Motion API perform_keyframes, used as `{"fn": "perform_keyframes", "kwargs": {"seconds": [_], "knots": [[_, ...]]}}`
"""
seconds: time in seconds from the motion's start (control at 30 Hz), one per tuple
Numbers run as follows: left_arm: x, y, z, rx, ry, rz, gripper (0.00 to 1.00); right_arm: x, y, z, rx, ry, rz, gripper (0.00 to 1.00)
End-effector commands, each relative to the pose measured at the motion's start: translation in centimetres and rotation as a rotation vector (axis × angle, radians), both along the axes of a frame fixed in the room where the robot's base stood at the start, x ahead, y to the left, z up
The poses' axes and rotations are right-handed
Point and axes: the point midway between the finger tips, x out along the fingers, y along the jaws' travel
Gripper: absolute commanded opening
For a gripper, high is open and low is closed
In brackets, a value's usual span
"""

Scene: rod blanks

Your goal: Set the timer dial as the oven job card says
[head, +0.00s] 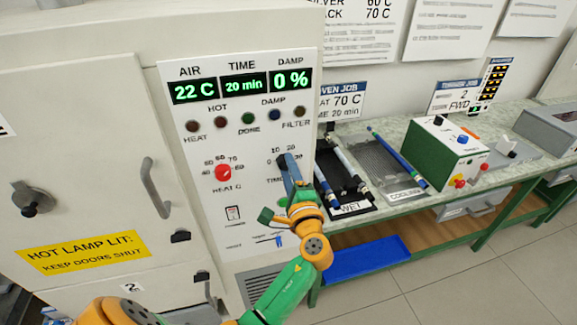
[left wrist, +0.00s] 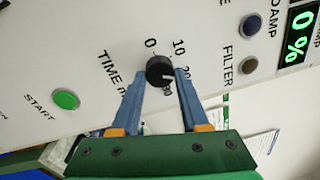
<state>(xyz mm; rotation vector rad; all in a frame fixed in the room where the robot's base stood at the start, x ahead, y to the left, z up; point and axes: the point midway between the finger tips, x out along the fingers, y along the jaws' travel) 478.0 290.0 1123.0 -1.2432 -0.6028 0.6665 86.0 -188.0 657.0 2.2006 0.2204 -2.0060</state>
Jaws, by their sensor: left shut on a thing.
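The black timer dial (left wrist: 160,69) is on the white oven panel, with the numbers 0, 10, 20 and 30 around it. My left gripper (head: 287,160) has its two blue fingers on either side of the dial and is shut on it; the fingers also show in the left wrist view (left wrist: 161,76). A white mark on the dial faces the 20 to 30 side. The time display (head: 244,86) reads 20 min. The oven job card (head: 341,101) shows 70 C and 20 min, its left edge hidden by the oven. My right gripper is not in view.
The red heat dial (head: 222,172) is left of the timer dial. A green start button (left wrist: 66,99) is near my left gripper. Indicator lamps are above. To the right, a bench (head: 487,194) holds rods on wet and cooling racks and a green-and-white box (head: 447,150).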

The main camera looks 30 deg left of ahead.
Motion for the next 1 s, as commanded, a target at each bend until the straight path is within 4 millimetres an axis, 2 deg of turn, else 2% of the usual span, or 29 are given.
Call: {"fn": "perform_keyframes", "kwargs": {"seconds": [0.63,0.67,0.73,0.77,1.0], "knots": [[-0.01,0.01,-0.02,0.028,0.032,-0.001,0.0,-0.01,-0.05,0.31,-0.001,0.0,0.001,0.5],[-0.01,0.01,-0.01,0.028,0.032,-0.001,0.53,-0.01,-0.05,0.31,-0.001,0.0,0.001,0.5],[-0.01,0.01,-0.02,0.028,0.032,-0.001,0.72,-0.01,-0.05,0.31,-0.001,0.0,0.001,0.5],[-0.01,0.01,-0.02,0.028,0.032,-0.001,0.75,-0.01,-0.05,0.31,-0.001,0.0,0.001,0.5],[-0.02,0.0,-0.02,0.027,0.032,0.001,0.75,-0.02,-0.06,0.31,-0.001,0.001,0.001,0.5]]}}
